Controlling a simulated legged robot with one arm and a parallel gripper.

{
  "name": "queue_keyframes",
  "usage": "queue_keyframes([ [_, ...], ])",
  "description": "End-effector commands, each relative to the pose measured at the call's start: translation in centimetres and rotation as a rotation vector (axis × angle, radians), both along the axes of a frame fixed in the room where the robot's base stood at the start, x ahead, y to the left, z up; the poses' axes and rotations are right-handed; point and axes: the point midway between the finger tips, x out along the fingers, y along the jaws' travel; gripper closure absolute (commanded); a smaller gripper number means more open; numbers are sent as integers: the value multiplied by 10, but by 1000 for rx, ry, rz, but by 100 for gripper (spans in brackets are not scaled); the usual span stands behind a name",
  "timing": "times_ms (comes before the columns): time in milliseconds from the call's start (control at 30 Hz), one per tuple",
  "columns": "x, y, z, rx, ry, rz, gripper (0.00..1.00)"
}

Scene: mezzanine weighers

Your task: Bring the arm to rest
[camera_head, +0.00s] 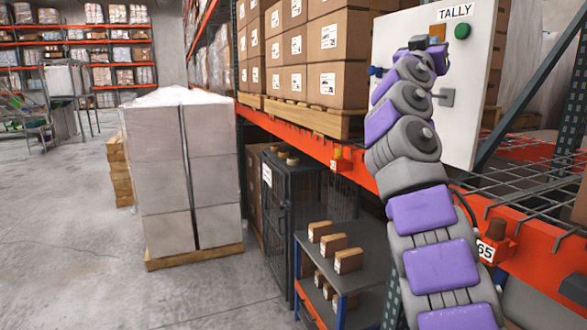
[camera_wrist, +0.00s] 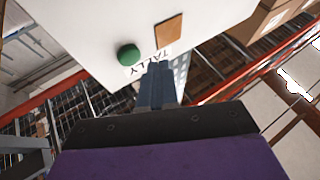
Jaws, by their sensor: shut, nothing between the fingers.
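My arm reaches up and forward in the head view, with its end, my gripper (camera_head: 420,44), in front of a white panel labelled TALLY (camera_head: 478,75). In the wrist view my gripper (camera_wrist: 157,70) is shut, its fingers together and empty. They point towards the TALLY label (camera_wrist: 146,62). I cannot tell whether the fingertips touch the panel. A green button (camera_head: 462,31) and an orange plate (camera_head: 438,31) are on the panel. Both also show in the wrist view, the green button (camera_wrist: 128,55) left of the fingers and the orange plate (camera_wrist: 168,28) above them.
The panel stands by an orange rack beam (camera_head: 300,134). Stacked cartons (camera_head: 336,84) sit left of my arm. Below are a grey shelf unit (camera_head: 370,262) with small boxes and a dark cage (camera_head: 273,205). A wrapped pallet (camera_head: 165,160) stands left. Floor (camera_head: 70,240) further left is clear.

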Motion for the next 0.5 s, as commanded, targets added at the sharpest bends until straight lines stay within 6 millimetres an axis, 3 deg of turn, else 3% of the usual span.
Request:
queue_keyframes([
  [267,-9,-25,-73,133,313,-111,100],
  [500,-48,-41,-160,283,587,-165,100],
])
